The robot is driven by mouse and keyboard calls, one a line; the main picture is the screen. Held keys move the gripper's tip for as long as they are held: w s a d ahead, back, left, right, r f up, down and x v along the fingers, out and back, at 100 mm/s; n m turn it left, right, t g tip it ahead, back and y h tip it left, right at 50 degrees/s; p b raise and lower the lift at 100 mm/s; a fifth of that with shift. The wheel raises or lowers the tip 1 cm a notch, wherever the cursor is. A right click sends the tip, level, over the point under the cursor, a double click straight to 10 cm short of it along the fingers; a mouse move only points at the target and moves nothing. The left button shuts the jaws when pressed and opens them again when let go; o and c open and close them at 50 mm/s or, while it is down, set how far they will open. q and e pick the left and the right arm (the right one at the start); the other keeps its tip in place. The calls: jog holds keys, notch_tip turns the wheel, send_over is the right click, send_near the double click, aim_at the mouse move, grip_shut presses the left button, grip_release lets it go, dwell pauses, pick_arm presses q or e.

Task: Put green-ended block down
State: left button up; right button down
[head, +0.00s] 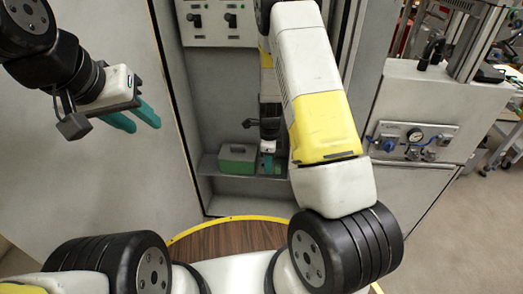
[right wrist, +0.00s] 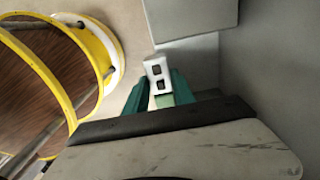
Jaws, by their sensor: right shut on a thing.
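The green-ended block (right wrist: 157,72) is white with two dark square openings, and its green end sits between my right gripper's teal fingers in the right wrist view. My right gripper (right wrist: 160,88) is shut on it. In the head view, my right gripper (head: 268,162) points down into the cabinet recess, low over the grey shelf (head: 216,187). The block is mostly hidden there, and I cannot tell whether it touches the shelf. My left gripper (head: 143,118) hangs at the upper left, empty, with its two teal fingers apart.
A green box (head: 237,158) with a grey top stands on the shelf, left of my right gripper. The recess walls are close around it. A panel with switches (head: 215,22) is above. A gauge panel (head: 415,140) is on the cabinet at right.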

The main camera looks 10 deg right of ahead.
jog(key=shift+w+d, duration=0.15)
jog(key=shift+w, duration=0.4)
jog(key=shift+w+f, duration=0.15)
jog(key=shift+f, duration=1.7)
jog(key=c, duration=1.1)
grip_release()
jog(key=shift+f, duration=0.1)
jog(key=shift+o, duration=0.2)
